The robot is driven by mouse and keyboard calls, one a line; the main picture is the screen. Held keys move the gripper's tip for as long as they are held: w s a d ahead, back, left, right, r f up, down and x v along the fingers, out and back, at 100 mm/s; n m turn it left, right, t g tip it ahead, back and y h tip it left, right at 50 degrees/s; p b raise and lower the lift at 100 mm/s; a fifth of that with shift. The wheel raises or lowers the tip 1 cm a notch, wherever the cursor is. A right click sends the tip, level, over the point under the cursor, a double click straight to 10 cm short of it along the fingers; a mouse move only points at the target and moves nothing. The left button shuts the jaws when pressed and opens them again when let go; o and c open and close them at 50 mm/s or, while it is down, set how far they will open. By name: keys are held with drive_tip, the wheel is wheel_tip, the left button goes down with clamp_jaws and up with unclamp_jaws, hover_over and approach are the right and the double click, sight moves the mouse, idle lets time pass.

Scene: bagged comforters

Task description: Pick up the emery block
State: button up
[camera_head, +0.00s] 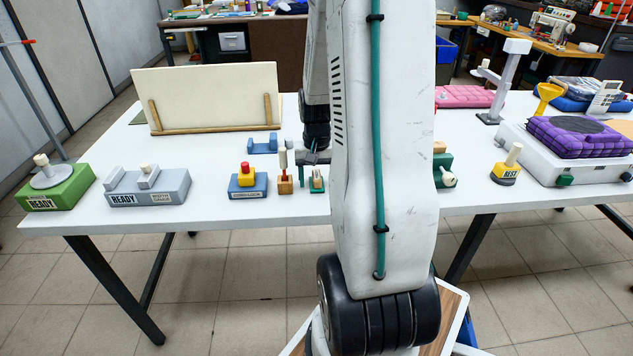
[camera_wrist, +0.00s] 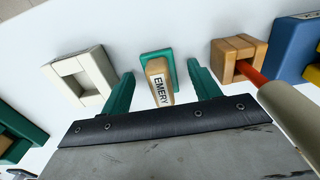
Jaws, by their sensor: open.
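The emery block is a small green base with a tan wooden top labelled EMERY. It shows upright in the wrist view (camera_wrist: 160,78), centred between my fingers. In the head view the emery block (camera_head: 317,183) sits near the table's front edge, just left of my arm. My gripper (camera_wrist: 161,72) is open, with one green finger on each side of the block and a gap on both sides. In the head view my gripper (camera_head: 313,168) is low over the table by the block, partly hidden by my arm.
A wooden block with a red rod (camera_wrist: 238,58) stands close to the right finger in the wrist view. A white hollow block (camera_wrist: 80,78) is close to the left finger. A blue block with yellow and red parts (camera_head: 247,184) is farther left on the white table (camera_head: 225,155).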

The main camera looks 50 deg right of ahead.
drive_tip(key=shift+f, duration=0.15)
drive_tip(key=shift+c, duration=0.3)
drive_tip(key=c, duration=1)
